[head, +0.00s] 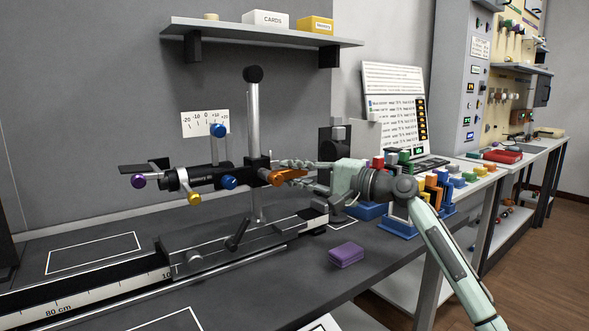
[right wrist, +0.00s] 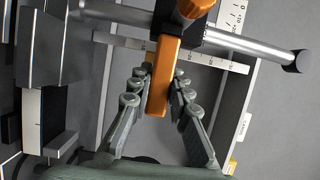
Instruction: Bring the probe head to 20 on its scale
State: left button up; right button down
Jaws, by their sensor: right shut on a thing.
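A white scale card (head: 196,121) marked from -20 to +20 is on the grey wall. A blue ball on a thin post (head: 218,131) stands before it, overlapping the card near +10 from this angle. Below is a black horizontal barrel assembly (head: 203,179), on an upright metal post (head: 254,110); I cannot tell which part is the probe head. An orange lever (head: 288,176) sticks out at its right. My right gripper (head: 285,168) is shut on this lever. In the right wrist view, the orange lever (right wrist: 162,75) lies between the fingers (right wrist: 155,88). My left gripper is out of view.
The post stands on a carriage (head: 215,247) on a rail with a centimetre scale (head: 60,309). A purple block (head: 346,254) lies on the bench near my right arm. Colourful blocks and blue holders (head: 398,228) stand at right. A shelf (head: 260,33) hangs above.

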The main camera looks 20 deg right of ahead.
jog(key=c, duration=1.4)
grip_release()
jog(key=shift+d, duration=0.1)
jog(key=v, duration=1.1)
jog(key=shift+s+d, duration=0.2)
jog(key=shift+s, duration=0.15)
